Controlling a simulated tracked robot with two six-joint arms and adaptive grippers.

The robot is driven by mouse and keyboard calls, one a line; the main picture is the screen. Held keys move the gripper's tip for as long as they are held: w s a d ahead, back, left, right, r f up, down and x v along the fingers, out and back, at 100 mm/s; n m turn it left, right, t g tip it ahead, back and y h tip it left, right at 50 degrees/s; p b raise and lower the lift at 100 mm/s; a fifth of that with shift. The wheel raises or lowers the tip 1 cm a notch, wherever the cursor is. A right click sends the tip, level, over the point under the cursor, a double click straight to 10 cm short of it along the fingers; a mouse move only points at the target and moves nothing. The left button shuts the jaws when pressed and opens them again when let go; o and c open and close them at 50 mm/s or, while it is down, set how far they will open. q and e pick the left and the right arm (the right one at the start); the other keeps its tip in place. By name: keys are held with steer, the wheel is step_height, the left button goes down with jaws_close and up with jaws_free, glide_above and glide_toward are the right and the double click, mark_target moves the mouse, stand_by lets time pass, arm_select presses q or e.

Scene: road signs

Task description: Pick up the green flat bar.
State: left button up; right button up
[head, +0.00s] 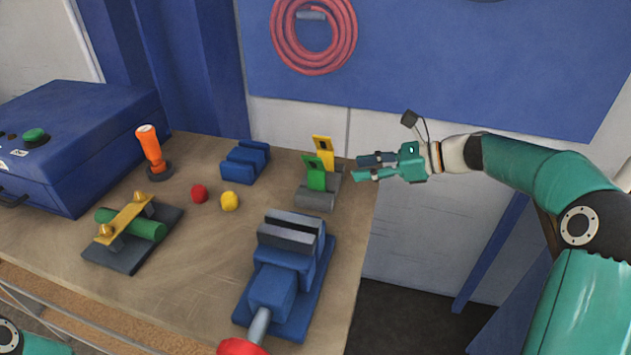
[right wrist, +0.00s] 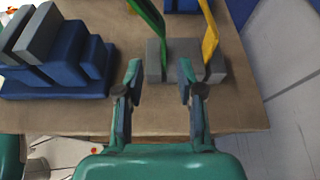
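The green flat bar (head: 316,176) stands upright in a grey slotted block (head: 318,199) near the right end of the table. A yellow flat bar (head: 325,150) stands behind it in a grey holder. In the right wrist view the green bar (right wrist: 148,18) rises at the left of the grey block (right wrist: 158,62), and the yellow bar (right wrist: 209,38) at its right. My right gripper (head: 358,168) is open and empty, to the right of the bars and apart from them. Its fingers (right wrist: 160,75) point toward the block. My left gripper is not in view.
A blue vise (head: 285,270) stands in front of the holder. A blue block (head: 245,161), a red ball (head: 199,193) and a yellow ball (head: 229,201) lie left of it. An orange joystick (head: 150,146) and a clamped green cylinder (head: 138,225) are farther left.

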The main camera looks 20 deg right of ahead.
mark_target(316, 175)
steer(key=x, duration=0.5)
steer(key=shift+w+a+f, duration=0.2)
steer(key=shift+w, duration=0.05)
steer(key=shift+d+f+p+x, duration=0.1)
steer(key=shift+p+x, duration=0.35)
steer(key=shift+x, duration=1.2)
steer(key=shift+d+f+p+x, duration=0.15)
steer(key=shift+p+x, duration=0.3)
steer(key=shift+x, duration=1.2)
steer(key=shift+w, duration=0.1)
jaws_close()
